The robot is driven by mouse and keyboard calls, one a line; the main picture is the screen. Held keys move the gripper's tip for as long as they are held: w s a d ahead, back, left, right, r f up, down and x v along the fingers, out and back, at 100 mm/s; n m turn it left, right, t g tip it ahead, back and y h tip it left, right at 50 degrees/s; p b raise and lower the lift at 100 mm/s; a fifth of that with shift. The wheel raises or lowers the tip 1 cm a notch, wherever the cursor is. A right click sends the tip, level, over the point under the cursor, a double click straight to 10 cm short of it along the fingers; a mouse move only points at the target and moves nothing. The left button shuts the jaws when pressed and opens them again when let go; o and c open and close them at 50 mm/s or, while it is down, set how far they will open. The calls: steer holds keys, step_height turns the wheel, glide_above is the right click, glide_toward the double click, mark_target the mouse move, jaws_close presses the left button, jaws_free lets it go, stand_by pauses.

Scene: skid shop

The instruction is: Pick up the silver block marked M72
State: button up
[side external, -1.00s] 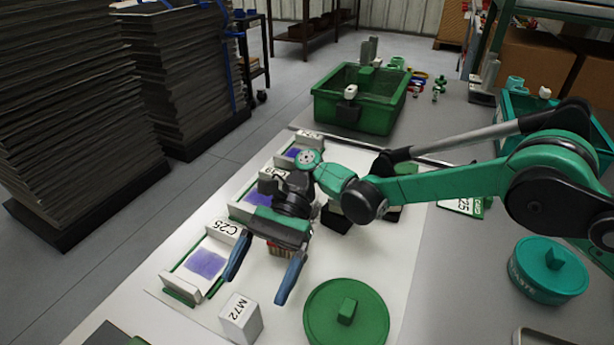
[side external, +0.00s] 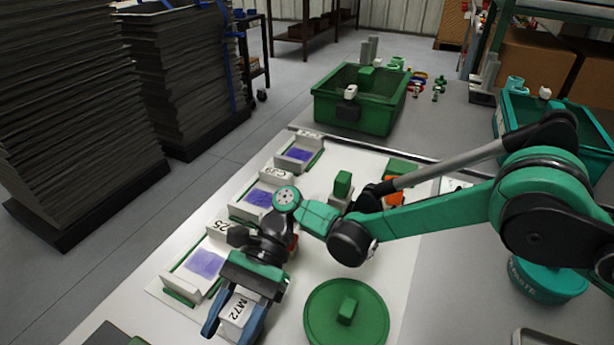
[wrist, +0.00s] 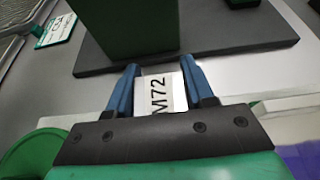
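The silver block marked M72 (side external: 238,308) stands on the white work surface near the front. My gripper (side external: 231,327) is lowered over it, with one blue finger on each side. In the wrist view the block (wrist: 162,90) shows its M72 label between the two fingertips of my gripper (wrist: 160,70). The fingers are very close to its sides. I cannot tell whether they press on it or leave a thin gap.
A round green lid with a knob (side external: 346,315) lies just right of my gripper. Several white-and-green holders with purple pads (side external: 205,264) line the left side. A green bin (side external: 360,98) stands at the back. A teal round container (side external: 547,280) is at the right.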

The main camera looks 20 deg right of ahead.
jaws_close()
steer(key=shift+r, duration=0.1)
